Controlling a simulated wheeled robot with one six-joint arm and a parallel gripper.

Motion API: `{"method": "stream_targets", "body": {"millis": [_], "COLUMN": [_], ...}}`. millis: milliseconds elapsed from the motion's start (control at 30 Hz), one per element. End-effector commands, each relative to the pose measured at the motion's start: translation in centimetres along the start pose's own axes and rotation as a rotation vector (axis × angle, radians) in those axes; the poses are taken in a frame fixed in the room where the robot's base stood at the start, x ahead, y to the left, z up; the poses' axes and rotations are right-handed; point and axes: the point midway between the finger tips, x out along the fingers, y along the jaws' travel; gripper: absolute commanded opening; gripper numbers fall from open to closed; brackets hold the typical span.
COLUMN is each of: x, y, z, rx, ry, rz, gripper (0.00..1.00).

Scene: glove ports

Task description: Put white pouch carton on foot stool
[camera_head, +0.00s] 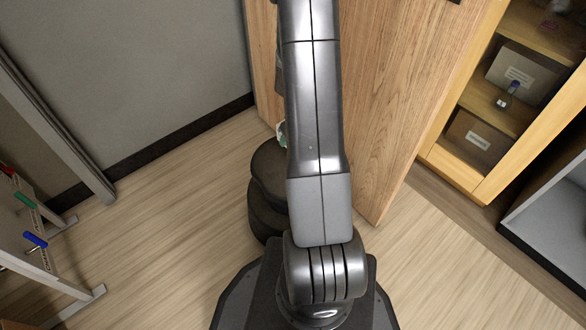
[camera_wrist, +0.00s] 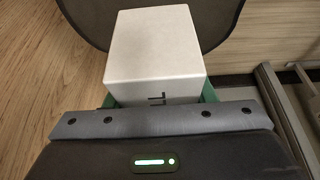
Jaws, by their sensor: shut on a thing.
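The white pouch carton (camera_wrist: 155,45) is a plain white box with dark print on its near side, in the wrist view. My gripper (camera_wrist: 158,95) is shut on it, with green fingers at its two sides. The dark round foot stool (camera_wrist: 222,22) lies behind the carton in that view. I cannot tell whether the carton touches it. In the head view the foot stool (camera_head: 268,172) stands on the floor, partly hidden by my arm. A small bit of green and white shows beside my arm, above the stool; the rest of gripper and carton is hidden there.
A wooden panel (camera_head: 385,110) stands right behind my arm. A shelf unit (camera_head: 470,165) with boxes and a small bottle is at the right. A rack with coloured handles (camera_head: 35,240) is at the left. The wooden floor (camera_head: 160,220) between rack and stool is clear.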

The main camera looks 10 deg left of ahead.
Motion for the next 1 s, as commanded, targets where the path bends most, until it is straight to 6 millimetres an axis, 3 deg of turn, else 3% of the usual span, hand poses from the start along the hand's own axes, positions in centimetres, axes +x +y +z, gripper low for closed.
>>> {"method": "stream_targets", "body": {"millis": [233, 467, 700, 1000], "x": [4.5, 6.2, 9.2, 9.2], "y": [-0.1, 0.0, -0.1, -0.1], "z": [1.9, 2.5, 3.8, 3.8], "rx": [0.000, -0.001, 0.000, -0.002], "ry": [-0.002, -0.001, -0.002, 0.000], "rz": [-0.003, -0.002, -0.002, -0.001], "gripper": [0.24, 0.24, 0.24, 0.24]}}
